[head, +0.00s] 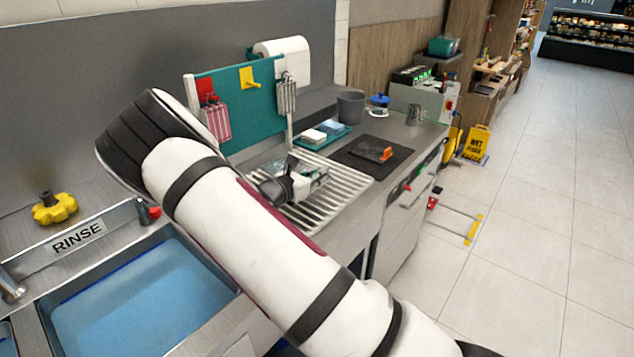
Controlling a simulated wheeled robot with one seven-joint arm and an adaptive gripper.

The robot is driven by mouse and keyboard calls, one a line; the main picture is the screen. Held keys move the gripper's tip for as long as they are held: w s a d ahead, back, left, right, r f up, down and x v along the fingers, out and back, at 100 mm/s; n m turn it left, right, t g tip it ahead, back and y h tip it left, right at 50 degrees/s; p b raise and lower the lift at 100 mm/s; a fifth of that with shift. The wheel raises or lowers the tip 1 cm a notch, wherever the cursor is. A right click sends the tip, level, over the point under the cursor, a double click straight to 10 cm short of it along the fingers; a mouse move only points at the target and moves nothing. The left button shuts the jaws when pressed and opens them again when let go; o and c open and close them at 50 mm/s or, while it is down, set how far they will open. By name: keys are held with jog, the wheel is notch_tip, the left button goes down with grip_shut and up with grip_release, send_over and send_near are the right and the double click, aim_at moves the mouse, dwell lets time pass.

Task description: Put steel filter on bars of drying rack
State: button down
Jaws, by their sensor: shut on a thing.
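The drying rack (345,187) is a set of pale parallel bars on the counter beyond the sink. My gripper (285,186) is small and dark, low over the left part of the rack, partly hidden behind my white arm. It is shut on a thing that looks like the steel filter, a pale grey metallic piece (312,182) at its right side. The filter's outline is too small and too covered to make out. I cannot tell whether it touches the bars.
A teal board (245,105) with hanging cloths stands behind the rack. A teal tray (322,136), black mat (360,152) and grey bin (351,105) are nearby. The rack's right bars are clear.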

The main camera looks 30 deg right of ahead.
jog(key=shift+w+d+f, duration=0.1)
jog(key=shift+w+d, duration=0.25)
jog(key=shift+w, duration=0.4)
jog(key=shift+f, duration=1.75)
jog(key=c, duration=1.7)
grip_release()
jog(key=shift+f, duration=0.15)
